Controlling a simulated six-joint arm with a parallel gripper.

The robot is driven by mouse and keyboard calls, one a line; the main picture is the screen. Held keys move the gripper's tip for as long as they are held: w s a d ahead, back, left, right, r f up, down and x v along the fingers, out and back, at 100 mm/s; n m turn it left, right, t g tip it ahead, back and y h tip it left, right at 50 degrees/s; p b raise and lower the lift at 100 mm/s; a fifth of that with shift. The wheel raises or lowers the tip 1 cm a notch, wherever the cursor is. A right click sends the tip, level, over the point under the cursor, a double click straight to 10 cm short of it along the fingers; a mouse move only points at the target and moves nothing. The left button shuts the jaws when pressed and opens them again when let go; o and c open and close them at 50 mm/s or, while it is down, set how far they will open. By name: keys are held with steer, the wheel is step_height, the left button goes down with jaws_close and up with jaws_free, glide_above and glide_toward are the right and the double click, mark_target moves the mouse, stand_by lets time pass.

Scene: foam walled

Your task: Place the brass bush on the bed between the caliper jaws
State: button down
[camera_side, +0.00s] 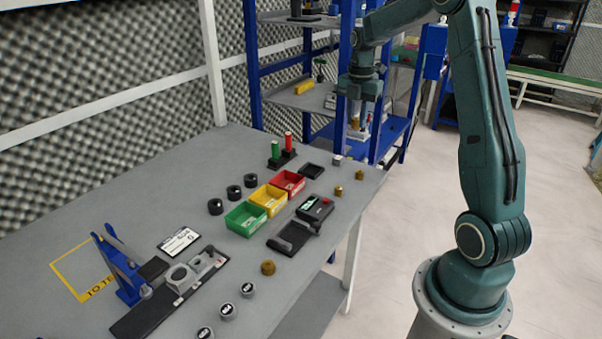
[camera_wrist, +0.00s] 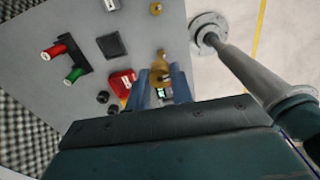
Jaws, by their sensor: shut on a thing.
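My gripper (camera_side: 360,122) is raised above the far right end of the grey bench. It is shut on a small brass bush (camera_side: 354,123). In the wrist view the brass bush (camera_wrist: 160,72) sits between the two fingers of my gripper (camera_wrist: 161,78), clear of the caliper. In the wrist view the fingers hide most of the caliper.
Other brass pieces (camera_side: 268,267) stand on the bench. Green (camera_side: 246,219), yellow (camera_side: 268,199) and red (camera_side: 288,183) bins sit beside the caliper. A blue clamp fixture (camera_side: 125,268) is at left. Red and green posts (camera_side: 282,150) and blue shelving (camera_side: 300,70) are behind.

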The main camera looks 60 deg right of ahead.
steer(key=w+a, duration=0.3)
steer(key=a, duration=1)
steer(key=m, duration=0.1)
glide_above(294, 236)
step_height(294, 236, down, 15)
steer(key=shift+f, duration=0.1)
steer(key=shift+f, duration=1.75)
steer(key=shift+f, duration=0.15)
steer(key=c, duration=1.6)
jaws_free()
steer(key=shift+o, duration=0.5)
